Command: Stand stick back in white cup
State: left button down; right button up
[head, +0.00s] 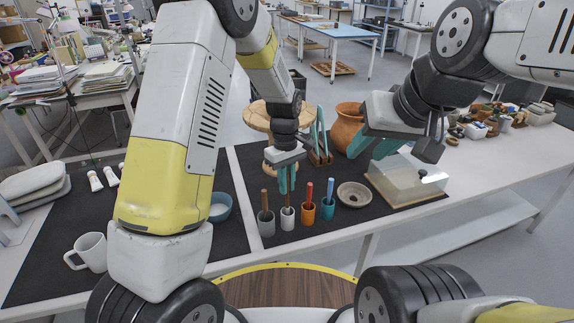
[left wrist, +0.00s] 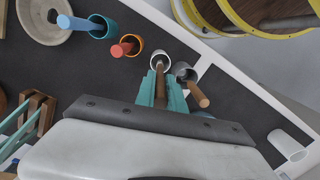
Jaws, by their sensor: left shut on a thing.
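My left gripper (head: 288,186) points down above the white cup (head: 287,221), shut on a brown stick (head: 289,202). The stick's lower end appears to be at or just inside the cup's mouth; the depth is hard to judge. The left wrist view shows the stick (left wrist: 160,90) between the teal fingers, in line with the white cup (left wrist: 161,58). The cup stands upright on the dark mat. My right gripper (head: 372,148) hangs at the right, apart from the cups, and looks open and empty.
A grey cup (head: 266,228) with a brown stick stands close left of the white cup. An orange cup (head: 308,217) with a red stick and a teal cup (head: 327,211) with a blue stick stand right. A stone bowl (head: 354,195), clear box (head: 408,180) and wooden stool (head: 262,120) are nearby.

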aim_at(287, 201)
pick_arm(q)
jog(key=shift+f, duration=2.1)
jog(key=c, duration=1.3)
grip_release()
jog(key=shift+c, duration=0.2)
jog(key=r, duration=0.7)
jog(key=shift+w+a+r, duration=0.1)
jog(key=shift+w+r, duration=0.2)
jog(key=shift+r, duration=0.1)
jog(key=shift+r, duration=0.1)
